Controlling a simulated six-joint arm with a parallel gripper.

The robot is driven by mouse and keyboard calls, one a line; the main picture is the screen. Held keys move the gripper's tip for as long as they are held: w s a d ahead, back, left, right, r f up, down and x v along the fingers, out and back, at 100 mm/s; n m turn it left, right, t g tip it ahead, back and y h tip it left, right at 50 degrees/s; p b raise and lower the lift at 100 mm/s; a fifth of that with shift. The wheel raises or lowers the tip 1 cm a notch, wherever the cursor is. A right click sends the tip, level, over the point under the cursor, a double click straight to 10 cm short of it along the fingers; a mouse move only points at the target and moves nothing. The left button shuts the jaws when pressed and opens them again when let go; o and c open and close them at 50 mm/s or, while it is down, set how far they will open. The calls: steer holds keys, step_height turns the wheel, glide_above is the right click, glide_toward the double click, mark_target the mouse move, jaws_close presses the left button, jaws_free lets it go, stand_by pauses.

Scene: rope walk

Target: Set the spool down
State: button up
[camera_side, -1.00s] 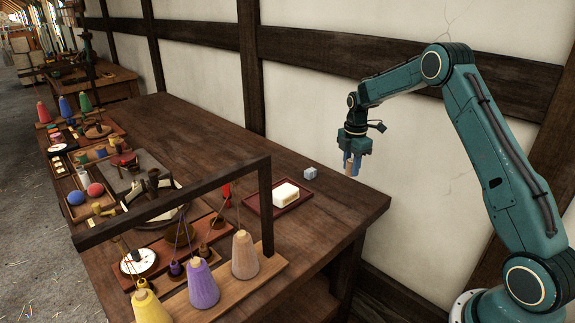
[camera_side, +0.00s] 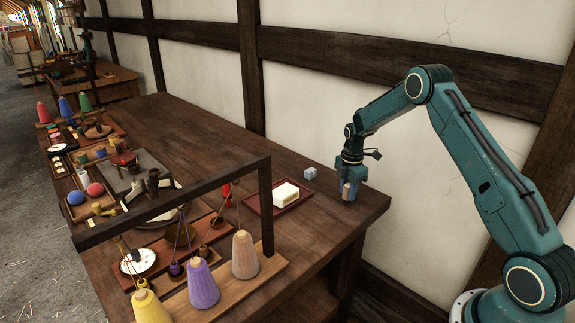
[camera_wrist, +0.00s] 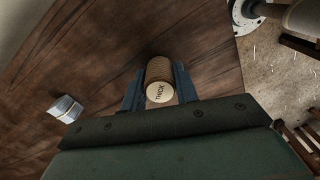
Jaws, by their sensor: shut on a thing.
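The spool (camera_side: 348,191) is a small tan cylinder at the right end of the dark wooden table. In the wrist view the spool (camera_wrist: 160,86) shows a pale round end marked "THICK". My gripper (camera_side: 350,188) points down and is shut on the spool, with one blue finger on each side of it; the fingers also show in the wrist view (camera_wrist: 159,88). The spool's lower end is at or very near the tabletop (camera_side: 215,135); I cannot tell whether it touches.
The table's right edge is close by.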

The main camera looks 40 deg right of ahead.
steer(key=shift+f, duration=0.35)
steer(key=shift+f, duration=0.15)
steer(key=o, duration=1)
steer(key=shift+c, duration=0.2)
step_height(320, 180, up, 12)
steer(key=shift+r, duration=0.15)
steer(key=shift+r, duration=0.1)
